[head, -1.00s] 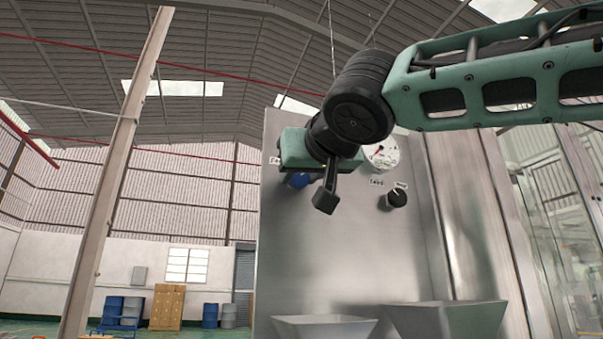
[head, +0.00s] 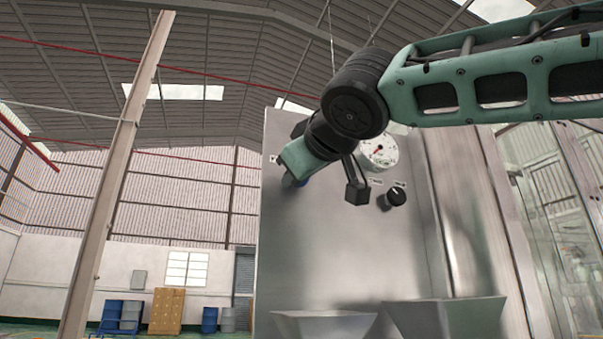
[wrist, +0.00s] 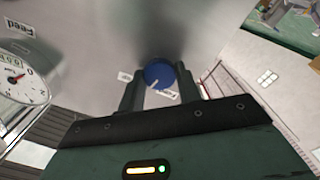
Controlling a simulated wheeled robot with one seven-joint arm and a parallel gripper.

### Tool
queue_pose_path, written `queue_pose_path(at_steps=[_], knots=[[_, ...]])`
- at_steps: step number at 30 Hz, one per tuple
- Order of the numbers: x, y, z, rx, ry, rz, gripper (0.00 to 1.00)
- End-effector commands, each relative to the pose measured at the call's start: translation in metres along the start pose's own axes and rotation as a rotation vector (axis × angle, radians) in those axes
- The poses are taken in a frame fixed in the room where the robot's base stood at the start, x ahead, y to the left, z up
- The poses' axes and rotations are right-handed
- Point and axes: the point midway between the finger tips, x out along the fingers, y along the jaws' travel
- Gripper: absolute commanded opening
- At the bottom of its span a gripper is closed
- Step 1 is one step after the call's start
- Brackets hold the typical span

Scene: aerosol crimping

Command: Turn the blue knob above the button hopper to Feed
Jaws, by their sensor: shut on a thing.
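The blue knob (wrist: 158,73) sits on the steel panel between the two fingers of my gripper (wrist: 160,84) in the wrist view. The fingers are shut on its sides. My wrist is rolled at a slant there. A hopper (head: 325,325) is below on the panel.
A black knob (head: 396,196) with two labels and a round white gauge (head: 378,152) are to the right on the panel (head: 330,260). A second, larger hopper (head: 450,318) stands at lower right.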

Motion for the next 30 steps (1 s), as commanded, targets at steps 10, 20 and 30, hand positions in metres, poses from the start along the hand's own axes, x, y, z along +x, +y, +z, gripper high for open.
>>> queue_pose_path(at_steps=[10, 20, 30], knots=[[0.0002, 0.0001, 0.0001, -0.331, -0.001, 0.000, 0.11], [-0.0002, -0.0001, -0.0004, -0.641, -0.002, -0.001, 0.11], [0.0000, -0.0009, 0.0002, -0.892, -0.001, -0.002, 0.11]])
